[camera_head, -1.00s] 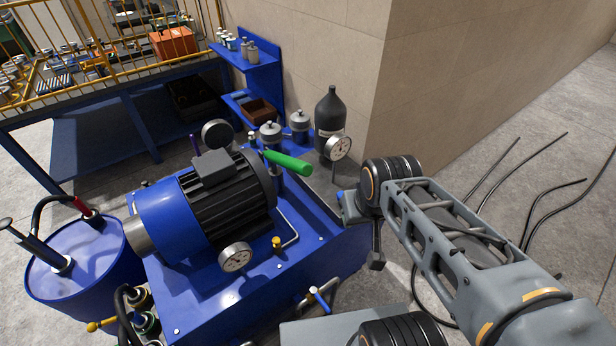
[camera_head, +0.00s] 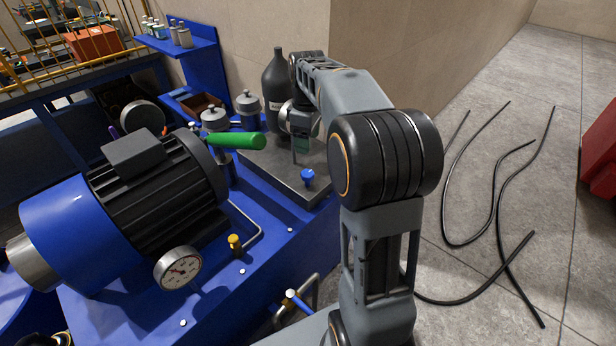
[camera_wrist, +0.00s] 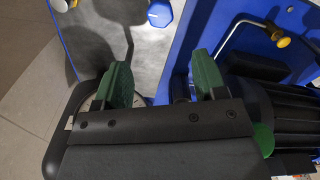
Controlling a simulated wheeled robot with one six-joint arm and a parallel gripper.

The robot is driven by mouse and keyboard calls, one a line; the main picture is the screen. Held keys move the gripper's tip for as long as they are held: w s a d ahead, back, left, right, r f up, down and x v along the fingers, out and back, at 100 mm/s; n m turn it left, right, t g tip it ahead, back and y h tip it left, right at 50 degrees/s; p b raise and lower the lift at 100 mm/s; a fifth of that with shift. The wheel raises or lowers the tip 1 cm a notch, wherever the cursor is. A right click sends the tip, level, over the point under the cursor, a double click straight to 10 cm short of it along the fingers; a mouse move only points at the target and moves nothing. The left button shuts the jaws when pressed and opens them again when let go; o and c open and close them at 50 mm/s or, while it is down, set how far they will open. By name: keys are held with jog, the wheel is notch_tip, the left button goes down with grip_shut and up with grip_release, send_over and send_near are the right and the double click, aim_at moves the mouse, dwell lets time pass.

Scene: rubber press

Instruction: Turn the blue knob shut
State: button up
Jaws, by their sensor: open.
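The blue knob (camera_head: 308,176) stands upright on the grey plate at the right end of the blue machine. In the wrist view the knob (camera_wrist: 160,13) shows at the top edge, beyond the fingertips and roughly midway between them. My gripper (camera_head: 302,146) is above the plate, behind the knob in the head view and partly hidden by my arm. In the wrist view the two green fingers of my gripper (camera_wrist: 163,78) are apart with nothing between them. They do not touch the knob.
A green handle (camera_head: 236,140) and the black-finned motor (camera_head: 160,190) are left of my gripper. A dark bottle (camera_head: 277,92) stands close behind it. A yellow knob (camera_head: 235,242) and a gauge (camera_head: 178,268) are at the front. Loose black hoses (camera_head: 500,210) lie on the floor at right.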

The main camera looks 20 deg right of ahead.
aim_at(308, 173)
notch_tip(308, 173, down, 12)
jog(key=shift+r+b, duration=0.1)
jog(key=shift+b, duration=1.1)
jog(key=c, duration=0.9)
